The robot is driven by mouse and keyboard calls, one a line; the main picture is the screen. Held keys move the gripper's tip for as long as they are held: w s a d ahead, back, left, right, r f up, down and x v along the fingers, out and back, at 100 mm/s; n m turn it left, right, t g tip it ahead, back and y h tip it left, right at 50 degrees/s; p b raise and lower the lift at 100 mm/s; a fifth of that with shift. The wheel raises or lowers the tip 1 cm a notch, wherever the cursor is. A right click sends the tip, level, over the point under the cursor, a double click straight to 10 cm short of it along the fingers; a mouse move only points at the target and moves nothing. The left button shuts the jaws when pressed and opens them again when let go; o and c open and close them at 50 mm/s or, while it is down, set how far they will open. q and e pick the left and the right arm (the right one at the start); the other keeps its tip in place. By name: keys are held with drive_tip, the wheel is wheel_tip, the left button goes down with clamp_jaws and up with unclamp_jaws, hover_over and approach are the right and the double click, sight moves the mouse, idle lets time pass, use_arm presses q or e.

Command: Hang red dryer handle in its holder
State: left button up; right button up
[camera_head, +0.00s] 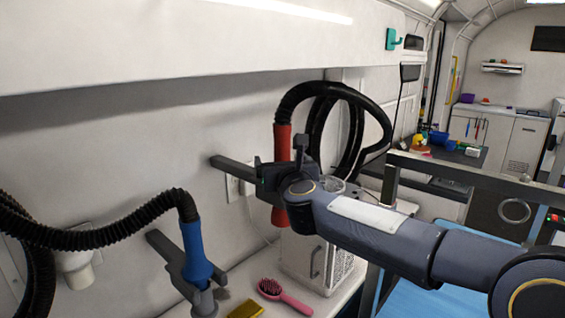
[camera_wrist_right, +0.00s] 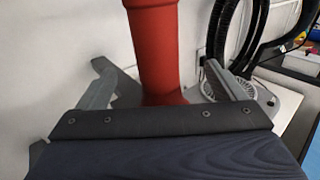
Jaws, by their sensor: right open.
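The red dryer handle (camera_head: 283,143) stands upright at the end of a grey wall-mounted holder (camera_head: 230,167), with its black hose looping up from its top. The handle's lower end shows below my gripper. The holder's end is hidden behind my gripper, so I cannot tell how the handle is seated. My right gripper (camera_head: 270,180) is at the handle's middle. In the right wrist view, the red handle (camera_wrist_right: 155,45) stands between the spread fingers of my right gripper (camera_wrist_right: 160,85), which is open. My left gripper is not in view.
A blue dryer handle (camera_head: 194,250) sits in another wall holder at the left. A pink brush (camera_head: 284,295) and a yellow item (camera_head: 246,309) lie on the counter below. A white box (camera_head: 305,262) stands under the red handle. A grey frame (camera_head: 470,168) is at the right.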

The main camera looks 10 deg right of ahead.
drive_tip(key=shift+s, duration=0.1)
idle(0.3)
drive_tip(key=shift+s+b, duration=0.45)
drive_tip(key=shift+s, duration=0.8)
drive_tip(key=s+b, duration=0.1)
drive_tip(key=s, duration=0.6)
drive_tip(key=shift+s, duration=0.2)
